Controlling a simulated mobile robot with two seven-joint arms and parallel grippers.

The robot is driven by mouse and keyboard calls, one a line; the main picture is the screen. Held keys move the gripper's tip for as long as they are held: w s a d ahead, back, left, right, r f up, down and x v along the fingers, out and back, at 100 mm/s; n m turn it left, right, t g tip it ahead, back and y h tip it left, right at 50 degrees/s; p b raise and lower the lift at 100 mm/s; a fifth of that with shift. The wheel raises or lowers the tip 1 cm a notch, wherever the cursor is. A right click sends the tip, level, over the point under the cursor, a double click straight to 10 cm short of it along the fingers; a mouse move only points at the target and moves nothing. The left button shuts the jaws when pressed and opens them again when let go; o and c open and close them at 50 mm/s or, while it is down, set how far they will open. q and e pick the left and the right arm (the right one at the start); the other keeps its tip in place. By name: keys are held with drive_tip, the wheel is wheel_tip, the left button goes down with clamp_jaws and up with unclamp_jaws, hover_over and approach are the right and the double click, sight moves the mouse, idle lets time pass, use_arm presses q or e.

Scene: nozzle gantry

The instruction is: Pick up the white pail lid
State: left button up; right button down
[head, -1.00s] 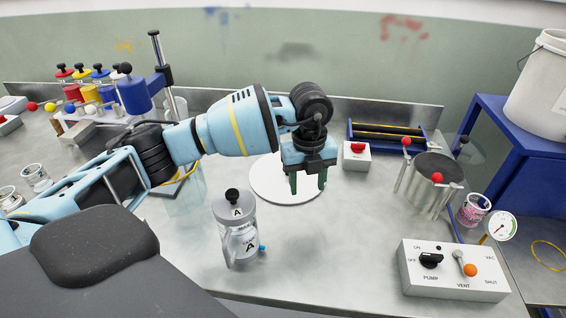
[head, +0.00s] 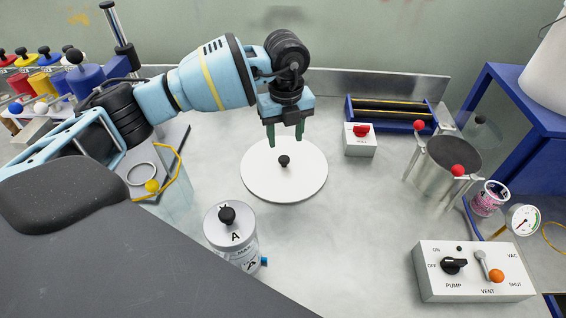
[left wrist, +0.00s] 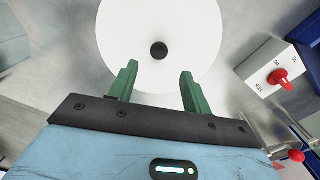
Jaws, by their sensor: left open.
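The white pail lid (head: 262,182) is a flat round disc with a small black knob (head: 284,161) at its middle, lying on the grey bench. In the left wrist view the lid (left wrist: 205,45) fills the upper middle, with its knob (left wrist: 159,50) just beyond the fingertips. My left gripper (head: 285,140) points down over the far part of the lid, its two green fingers apart and empty. The fingers (left wrist: 158,70) also show in the left wrist view, on either side of the knob's line. My right gripper is not in view.
A grey canister marked A (head: 232,238) stands in front of the lid. A switch box (head: 358,146) and a metal pot with red knobs (head: 440,170) stand to the right. A pump control box (head: 475,275) is front right.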

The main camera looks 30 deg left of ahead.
sight(284, 158)
use_arm(q)
drive_tip(key=shift+a+f, duration=0.15)
drive_tip(key=shift+f, duration=3.7)
clamp_jaws()
wheel_tip(284, 158, up, 10)
